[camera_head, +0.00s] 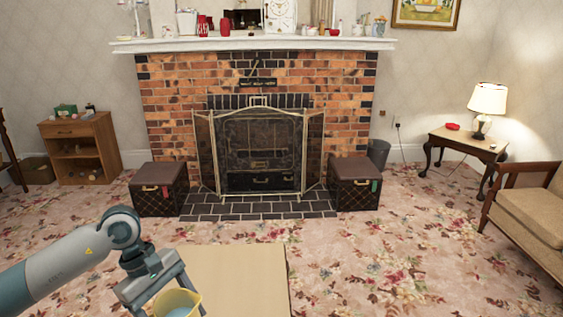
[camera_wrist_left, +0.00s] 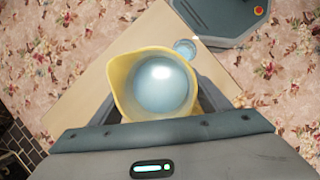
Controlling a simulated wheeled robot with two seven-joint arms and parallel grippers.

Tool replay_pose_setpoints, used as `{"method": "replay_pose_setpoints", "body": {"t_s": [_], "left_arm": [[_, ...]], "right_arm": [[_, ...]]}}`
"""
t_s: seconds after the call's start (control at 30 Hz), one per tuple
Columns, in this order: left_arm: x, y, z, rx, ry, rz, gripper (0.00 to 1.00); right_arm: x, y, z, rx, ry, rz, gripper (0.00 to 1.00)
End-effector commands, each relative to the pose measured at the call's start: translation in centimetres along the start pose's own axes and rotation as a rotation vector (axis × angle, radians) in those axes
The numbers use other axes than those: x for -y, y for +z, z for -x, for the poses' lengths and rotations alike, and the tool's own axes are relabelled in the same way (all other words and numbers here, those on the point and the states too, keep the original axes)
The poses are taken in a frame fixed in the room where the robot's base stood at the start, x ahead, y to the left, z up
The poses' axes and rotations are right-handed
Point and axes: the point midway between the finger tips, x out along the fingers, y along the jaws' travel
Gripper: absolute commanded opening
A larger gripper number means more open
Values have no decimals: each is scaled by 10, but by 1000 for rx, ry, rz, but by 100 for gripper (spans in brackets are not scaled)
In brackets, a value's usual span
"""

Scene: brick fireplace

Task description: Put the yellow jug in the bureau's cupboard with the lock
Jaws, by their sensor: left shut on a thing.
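The yellow jug (camera_head: 178,304) is at the bottom edge of the head view, partly cut off. My left gripper (camera_head: 163,292) is shut on it, with a finger on either side. In the left wrist view I look down into the open mouth of the jug (camera_wrist_left: 124,88), which has a pale, shiny inside, between the fingers of the gripper (camera_wrist_left: 158,102). The jug is over or beside a plain beige top (camera_head: 245,278); I cannot tell whether it touches it. I cannot make out a cupboard with a lock. My right gripper is out of view.
A small clear glass (camera_wrist_left: 185,48) stands on the beige top near the jug. A low wooden cabinet (camera_head: 82,131) with open shelves stands at the left wall. Two dark boxes (camera_head: 157,190) flank the fireplace screen (camera_head: 258,155).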

Motion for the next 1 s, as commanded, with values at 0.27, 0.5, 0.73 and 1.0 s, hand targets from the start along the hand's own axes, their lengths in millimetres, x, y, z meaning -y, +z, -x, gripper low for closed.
{"method": "replay_pose_setpoints", "body": {"t_s": [0.27, 0.5, 0.73, 1.0], "left_arm": [[11, 42, 53, 16, -163, -397, 30], [23, 68, 90, 32, -295, -711, 30], [32, 80, 111, 43, -373, -900, 30], [34, 83, 115, 46, -396, -956, 30]], "right_arm": [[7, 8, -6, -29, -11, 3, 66], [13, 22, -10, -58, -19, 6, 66], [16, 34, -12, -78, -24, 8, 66], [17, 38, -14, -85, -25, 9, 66]]}}
